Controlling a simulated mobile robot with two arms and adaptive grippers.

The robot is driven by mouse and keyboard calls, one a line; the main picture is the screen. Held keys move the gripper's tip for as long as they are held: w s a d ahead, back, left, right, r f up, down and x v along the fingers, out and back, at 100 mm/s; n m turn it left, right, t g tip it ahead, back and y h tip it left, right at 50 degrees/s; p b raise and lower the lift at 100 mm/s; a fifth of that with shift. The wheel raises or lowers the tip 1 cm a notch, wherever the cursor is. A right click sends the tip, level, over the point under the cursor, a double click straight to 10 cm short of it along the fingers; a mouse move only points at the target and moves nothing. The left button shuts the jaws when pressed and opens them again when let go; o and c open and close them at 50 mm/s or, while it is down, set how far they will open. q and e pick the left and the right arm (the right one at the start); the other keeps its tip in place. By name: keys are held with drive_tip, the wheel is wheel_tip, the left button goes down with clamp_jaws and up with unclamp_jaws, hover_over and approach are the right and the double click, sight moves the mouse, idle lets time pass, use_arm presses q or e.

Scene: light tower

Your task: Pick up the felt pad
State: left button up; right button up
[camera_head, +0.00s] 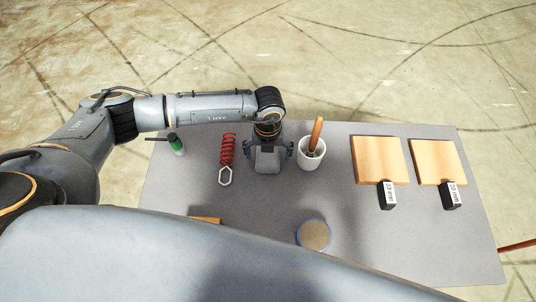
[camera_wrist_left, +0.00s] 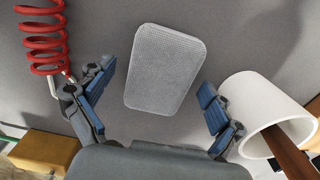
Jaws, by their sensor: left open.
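The felt pad (camera_wrist_left: 165,68) is a light grey rounded rectangle with a fine textured face, lying on the grey table. In the left wrist view it is between and just beyond the fingertips of my left gripper (camera_wrist_left: 152,95), slightly tilted. The fingers with blue pads are spread apart and touch nothing. My right gripper does not show in either view.
A red coil spring (camera_head: 228,150) with a hook lies left of the gripper; a white cup (camera_head: 311,160) holding a wooden handle stands close on its right.

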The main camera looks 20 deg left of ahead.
use_arm(q)
drive_tip(key=c, duration=1.2)
drive_tip(key=shift+c, duration=0.2)
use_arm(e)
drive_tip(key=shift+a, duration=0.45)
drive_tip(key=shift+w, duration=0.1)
use_arm(q)
drive_tip(key=shift+r, duration=0.15)
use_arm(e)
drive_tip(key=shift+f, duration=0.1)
